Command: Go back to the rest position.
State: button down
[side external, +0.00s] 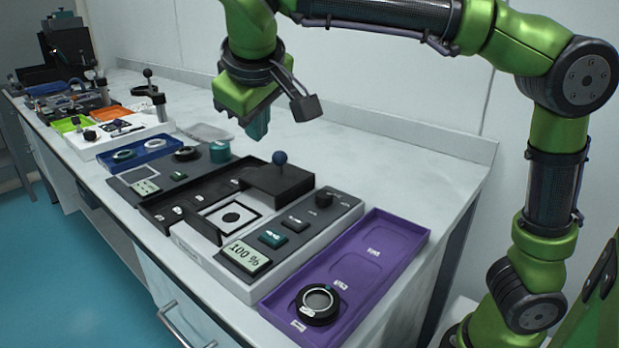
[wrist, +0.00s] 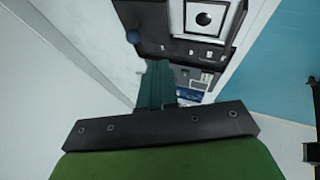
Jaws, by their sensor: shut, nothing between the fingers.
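My gripper (side external: 258,122) hangs from the green arm above the back part of the bench, over the area behind the black instrument. Its teal fingers are together, with nothing between them. In the wrist view the fingers (wrist: 158,82) point toward the bench. They appear clear of the things below, though the exact height is hard to tell. The black instrument (side external: 285,182) with a blue ball knob (side external: 280,158) stands to the right of and below the gripper; the knob also shows in the wrist view (wrist: 133,37).
A purple tray (side external: 385,262) holding a black ring (side external: 317,304) lies at the front right. A control panel with a "100 %" display (side external: 245,257) is beside it. A teal cylinder (side external: 220,151) stands near the gripper. Several devices line the bench leftward. The back right bench top is clear.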

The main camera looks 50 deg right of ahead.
jog(key=s+d+f+m+y, duration=0.1)
jog(key=s+d+f+y, duration=0.1)
jog(key=s+f, duration=0.2)
jog(key=s+d+f+m+y, duration=0.1)
jog(key=s+d+f+y, duration=0.1)
jog(key=s+d+f, duration=0.1)
jog(key=s+d+f+m+y, duration=0.1)
jog(key=s+d+f+y, duration=0.1)
jog(key=s+f, duration=0.3)
jog(key=shift+s+d+f+t+y, duration=0.15)
jog(key=shift+d+f, duration=0.15)
jog(key=shift+f, duration=0.15)
jog(key=shift+w+d+f+t+y, duration=0.15)
jog(key=shift+d+f, duration=0.1)
jog(key=shift+f, duration=0.2)
jog(key=s+d+m, duration=0.1)
jog(key=s+d+m+t, duration=0.1)
jog(key=d, duration=0.1)
jog(key=shift+s+f, duration=0.25)
jog(key=shift+f, duration=0.1)
jog(key=shift+d+r+m, duration=0.1)
jog(key=shift+d+m, duration=0.05)
jog(key=shift+m, duration=0.15)
